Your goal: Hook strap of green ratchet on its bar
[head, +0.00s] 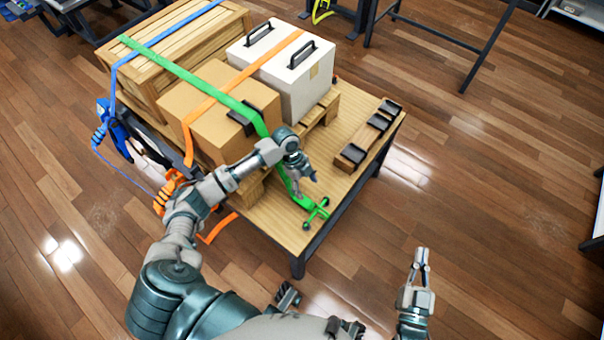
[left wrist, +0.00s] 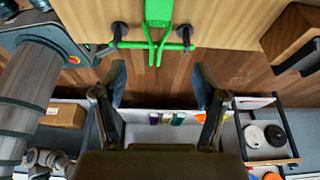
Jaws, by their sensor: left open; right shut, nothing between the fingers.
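A green strap (head: 195,76) runs over the wooden crate and cardboard box toward the front of the table. Its green end fitting with two prongs (head: 309,203) lies at the green bar (head: 319,213). In the left wrist view, the fitting (left wrist: 159,14) is at the top and its prongs cross the bar (left wrist: 134,45); whether they are hooked cannot be told. Black mounts hold the bar near the table edge. My left gripper (head: 306,181) is open and empty, close to the fitting; its fingers (left wrist: 160,82) are apart from it. My right gripper (head: 421,256) is shut and empty, off the table.
A wooden crate (head: 165,50), cardboard box (head: 212,105) and white case (head: 285,60) stand on the wooden table (head: 262,215). A wooden block with black pads (head: 368,133) lies at the right. Orange straps (head: 240,77) and blue straps (head: 140,48) cross the load. Floor at right is clear.

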